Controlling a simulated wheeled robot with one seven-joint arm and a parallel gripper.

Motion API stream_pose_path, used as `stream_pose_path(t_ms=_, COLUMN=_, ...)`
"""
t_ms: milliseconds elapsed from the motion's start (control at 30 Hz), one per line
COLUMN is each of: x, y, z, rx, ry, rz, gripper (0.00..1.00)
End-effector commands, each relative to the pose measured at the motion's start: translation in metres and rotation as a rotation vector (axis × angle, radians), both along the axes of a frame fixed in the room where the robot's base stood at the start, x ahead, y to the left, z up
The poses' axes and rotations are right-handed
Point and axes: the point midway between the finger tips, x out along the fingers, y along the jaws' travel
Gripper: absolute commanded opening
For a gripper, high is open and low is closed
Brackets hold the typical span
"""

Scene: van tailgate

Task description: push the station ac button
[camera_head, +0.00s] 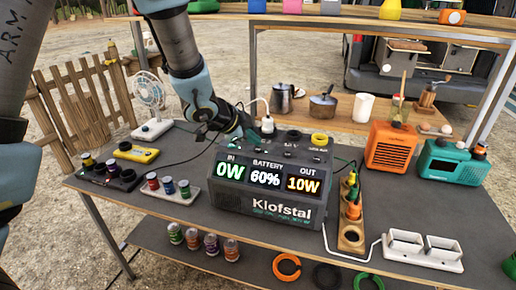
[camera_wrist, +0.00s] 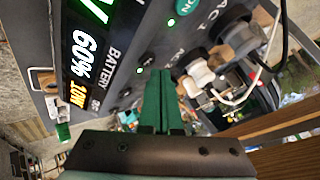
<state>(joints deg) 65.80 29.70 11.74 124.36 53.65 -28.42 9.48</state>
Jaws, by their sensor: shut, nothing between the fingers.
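The grey Klofstal power station (camera_head: 262,212) stands on the table, its screen reading IN 0W, BATTERY 60% and OUT 10W. In the wrist view its top panel (camera_wrist: 122,72) shows a round green ON marking (camera_wrist: 186,6) near the AC 1 label, and a small dark knob or button with a green light beside it. I cannot tell which control is the AC button. My gripper (camera_wrist: 160,78) is shut and empty, its green fingers over the panel. In the head view my gripper (camera_head: 244,132) is at the station's back left, partly hidden; contact is unclear.
A white plug (camera_head: 267,125) with a cord sits on the station's top, close to my gripper. A fan (camera_head: 151,103) and several small cans stand to the left.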

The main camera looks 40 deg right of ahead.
Motion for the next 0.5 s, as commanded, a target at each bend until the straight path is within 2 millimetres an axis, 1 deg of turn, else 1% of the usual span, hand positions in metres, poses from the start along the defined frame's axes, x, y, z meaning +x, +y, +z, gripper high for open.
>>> stream_pose_path(t_ms=167, x=0.0, y=0.0, z=0.005, rx=0.0, ry=0.0, rz=0.0, gripper=0.0)
stream_pose_path(t_ms=500, x=0.0, y=0.0, z=0.037, rx=-0.002, ry=0.001, rz=0.001, gripper=0.0)
